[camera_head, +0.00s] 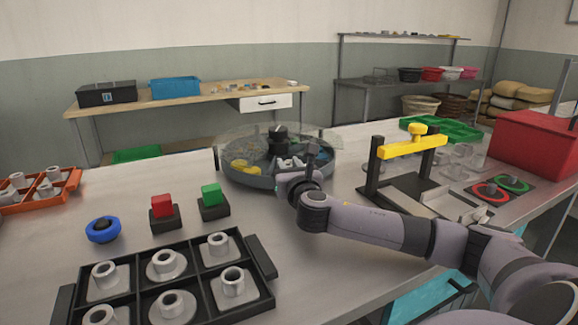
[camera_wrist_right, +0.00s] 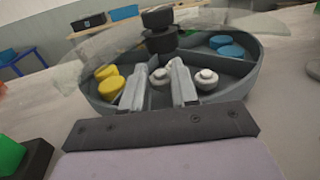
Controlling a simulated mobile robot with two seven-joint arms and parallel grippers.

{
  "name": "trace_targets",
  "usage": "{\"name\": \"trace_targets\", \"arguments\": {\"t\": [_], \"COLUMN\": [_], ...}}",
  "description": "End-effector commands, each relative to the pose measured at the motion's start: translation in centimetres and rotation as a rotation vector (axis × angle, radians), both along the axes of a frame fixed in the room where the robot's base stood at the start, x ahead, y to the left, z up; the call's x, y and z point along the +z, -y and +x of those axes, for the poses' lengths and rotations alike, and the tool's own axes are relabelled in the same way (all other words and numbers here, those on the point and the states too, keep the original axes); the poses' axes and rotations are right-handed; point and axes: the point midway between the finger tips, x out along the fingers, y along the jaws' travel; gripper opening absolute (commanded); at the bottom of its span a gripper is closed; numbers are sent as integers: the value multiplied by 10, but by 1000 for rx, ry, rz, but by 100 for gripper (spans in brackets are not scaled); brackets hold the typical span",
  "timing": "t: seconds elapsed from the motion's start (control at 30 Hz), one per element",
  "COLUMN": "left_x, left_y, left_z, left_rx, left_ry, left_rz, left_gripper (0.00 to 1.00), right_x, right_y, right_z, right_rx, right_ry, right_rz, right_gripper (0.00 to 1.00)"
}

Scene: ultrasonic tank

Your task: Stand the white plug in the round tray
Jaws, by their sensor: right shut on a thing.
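The round tray (camera_head: 237,179) is grey, with walls dividing it into compartments and a dark hub in the middle. It also shows in the right wrist view (camera_wrist_right: 252,72). My right gripper (camera_head: 291,164) is over the near side of the tray. In the wrist view its two fingers (camera_wrist_right: 158,88) are shut on a white plug (camera_wrist_right: 160,77), which shows between them. A second white plug (camera_wrist_right: 206,79) stands just right of the fingers in the tray. Whether the held plug touches the tray floor cannot be told. My left gripper is out of view.
Yellow pieces (camera_wrist_right: 108,79) and blue pieces (camera_wrist_right: 229,48) lie in other compartments. A clear cover (camera_head: 245,146) spans part of the tray. A yellow-barred stand (camera_head: 412,147) is right of the tray. Red (camera_head: 162,205) and green (camera_head: 211,195) blocks sit at front left.

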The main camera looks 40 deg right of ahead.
Motion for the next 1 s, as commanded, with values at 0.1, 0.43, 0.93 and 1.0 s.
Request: {"name": "trace_targets", "arguments": {"t": [0.1, 0.43, 0.93, 1.0], "left_x": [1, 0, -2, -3], "left_y": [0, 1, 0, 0], "left_z": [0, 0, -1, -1], "left_rx": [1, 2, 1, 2], "left_ry": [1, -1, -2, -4], "left_rz": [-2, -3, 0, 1], "left_gripper": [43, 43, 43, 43], "right_x": [-7, -8, -9, -9], "right_y": [-2, -2, -5, -9], "right_z": [0, 0, -7, -13], "right_rx": [3, 4, 4, 5], "right_ry": [-12, -15, -18, -19], "right_rz": [5, 5, 5, 4], "right_gripper": [1, 1, 58, 58]}}
